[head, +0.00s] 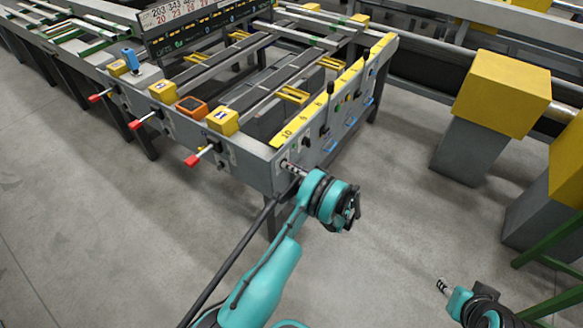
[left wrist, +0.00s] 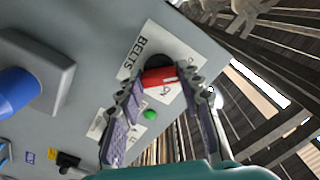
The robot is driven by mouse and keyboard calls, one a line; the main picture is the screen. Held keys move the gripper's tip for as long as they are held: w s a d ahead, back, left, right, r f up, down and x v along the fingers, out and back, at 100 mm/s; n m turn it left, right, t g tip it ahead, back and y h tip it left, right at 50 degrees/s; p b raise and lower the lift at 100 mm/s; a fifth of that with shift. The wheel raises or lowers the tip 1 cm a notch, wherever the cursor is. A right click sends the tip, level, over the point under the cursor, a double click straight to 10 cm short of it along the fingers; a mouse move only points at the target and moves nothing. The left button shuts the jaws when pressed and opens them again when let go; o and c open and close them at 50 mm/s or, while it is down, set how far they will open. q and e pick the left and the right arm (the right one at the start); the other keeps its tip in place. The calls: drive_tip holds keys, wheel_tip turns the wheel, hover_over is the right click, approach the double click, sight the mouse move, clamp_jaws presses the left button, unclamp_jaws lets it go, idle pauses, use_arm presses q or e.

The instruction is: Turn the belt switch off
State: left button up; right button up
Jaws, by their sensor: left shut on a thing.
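The belt switch (left wrist: 158,78) is a red knob with a black round base on a white plate marked BELTS, fixed to a grey panel. In the left wrist view my left gripper (left wrist: 162,84) has one finger on each side of the red knob and is shut on it. In the head view this gripper (head: 292,168) reaches the near end of the table's grey side panel, and its fingers hide the switch. My right gripper (head: 442,286) is at the lower right, over the floor and away from the table; its opening is too small to judge.
The runout table's grey panel (head: 310,150) carries levers and buttons. A green button (left wrist: 150,115) and a blue part (left wrist: 16,92) lie near the switch. Red-tipped handles (head: 193,160) stick out at the table's left. Yellow-topped posts (head: 500,92) stand right; floor between is clear.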

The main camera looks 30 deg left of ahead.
idle(0.3)
use_arm(q)
drive_tip(key=o, duration=1.2)
drive_tip(key=shift+c, duration=0.2)
drive_tip(key=s+d, duration=0.1)
drive_tip(key=d, duration=1.1)
